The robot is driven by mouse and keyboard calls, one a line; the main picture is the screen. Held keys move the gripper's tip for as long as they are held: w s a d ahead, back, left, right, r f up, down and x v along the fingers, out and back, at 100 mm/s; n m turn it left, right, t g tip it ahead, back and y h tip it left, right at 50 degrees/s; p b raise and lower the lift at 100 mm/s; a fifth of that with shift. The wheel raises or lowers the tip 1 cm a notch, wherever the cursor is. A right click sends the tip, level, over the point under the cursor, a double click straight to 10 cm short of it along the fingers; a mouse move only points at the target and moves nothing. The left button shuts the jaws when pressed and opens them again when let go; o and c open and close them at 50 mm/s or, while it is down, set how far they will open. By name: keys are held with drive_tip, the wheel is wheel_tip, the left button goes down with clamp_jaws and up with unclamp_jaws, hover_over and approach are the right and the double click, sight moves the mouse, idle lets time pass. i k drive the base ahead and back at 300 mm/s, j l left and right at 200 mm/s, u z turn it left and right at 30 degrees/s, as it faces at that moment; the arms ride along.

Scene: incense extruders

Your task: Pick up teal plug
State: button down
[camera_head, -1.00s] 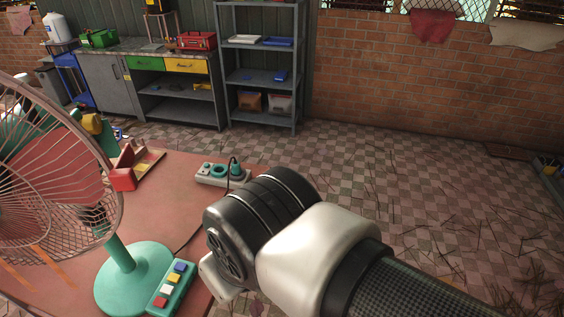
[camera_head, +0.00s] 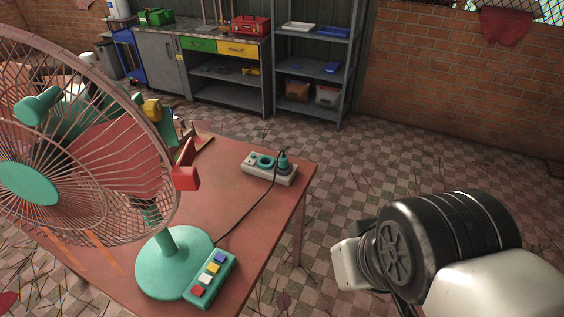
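The teal plug (camera_head: 283,162) stands upright in the right end of a white power strip (camera_head: 254,174) on the red-brown table. A dark cord runs from the plug's top, and a dark cord also runs from the strip area to the base of the teal fan (camera_head: 175,262). A teal round socket shows on the strip left of the plug. My arm is at the lower right, apart from the table and plug. The fingers of my gripper do not show.
The fan with its wire cage fills the left of the table (camera_head: 225,215). A red box-like thing (camera_head: 186,178) stands behind it. The tabletop right of the fan is mostly clear. A cabinet (camera_head: 160,62) and a shelf unit (camera_head: 309,77) stand at the back wall.

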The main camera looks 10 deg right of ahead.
sight(283, 164)
drive_tip(key=i+l+u, duration=0.15)
drive_tip(key=i+l, duration=0.15)
drive_tip(key=i+l+u, duration=0.1)
drive_tip(key=i+l, duration=0.25)
drive_tip(key=i+l+u, duration=0.15)
drive_tip(key=i+l, duration=0.15)
drive_tip(key=i+l+u, duration=0.15)
drive_tip(key=i+l, duration=0.15)
drive_tip(key=l, duration=0.15)
drive_tip(key=i+l+u, duration=0.15)
drive_tip(key=l, duration=0.3)
drive_tip(key=i+l+u, duration=0.1)
drive_tip(key=i+l, duration=0.25)
drive_tip(key=l, duration=0.1)
